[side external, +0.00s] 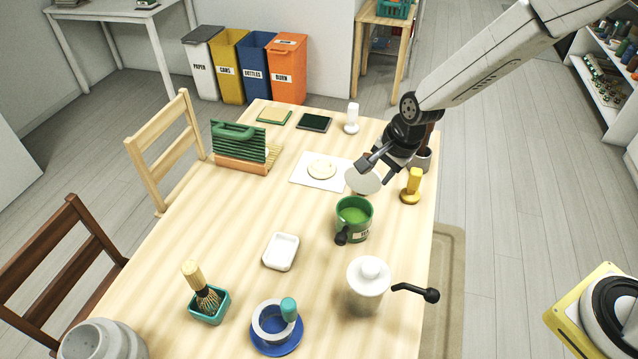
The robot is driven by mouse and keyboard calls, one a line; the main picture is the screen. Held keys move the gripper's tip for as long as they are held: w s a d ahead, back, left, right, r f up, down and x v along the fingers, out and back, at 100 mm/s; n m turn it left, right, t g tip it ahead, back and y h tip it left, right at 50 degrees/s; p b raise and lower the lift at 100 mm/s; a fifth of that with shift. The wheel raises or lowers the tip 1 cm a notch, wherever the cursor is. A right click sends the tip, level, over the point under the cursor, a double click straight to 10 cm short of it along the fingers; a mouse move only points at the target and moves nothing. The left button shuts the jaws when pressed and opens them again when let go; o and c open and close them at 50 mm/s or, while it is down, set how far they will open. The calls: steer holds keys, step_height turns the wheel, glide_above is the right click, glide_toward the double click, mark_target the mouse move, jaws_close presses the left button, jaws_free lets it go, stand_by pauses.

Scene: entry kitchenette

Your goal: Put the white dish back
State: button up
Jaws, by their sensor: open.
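My gripper (376,171) is at the right side of the table, with its fingers pointing down and left. It is open. A round white dish (362,181) shows right at the fingertips, partly overlapped by them. I cannot tell whether it touches the fingers or what it rests on. A smaller rectangular white dish (281,250) lies flat and empty near the middle of the table, apart from the gripper. A white square mat (302,178) with a round cream disc (322,169) on it lies left of the gripper.
A green mug (353,221), a yellow stamp-like object (411,187) and a dark-handled white-lidded pot (368,284) stand near the gripper. A green slatted rack (238,147) is at the left. A blue saucer (277,345) with a cup and a brush in a teal holder (208,307) are in front.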

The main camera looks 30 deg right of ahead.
steer(key=s+d+r+n, duration=0.2)
steer(key=s+d+n, duration=0.3)
steer(key=s, duration=0.3)
steer(key=s+d+r+n+h, duration=0.1)
steer(key=s+d+r+n, duration=0.2)
steer(key=s+d+n, duration=0.2)
steer(key=s+n, duration=0.3)
steer(key=shift+s+d+r+n+h, duration=0.15)
steer(key=shift+s+r+n+h, duration=0.15)
steer(key=shift+s, duration=0.1)
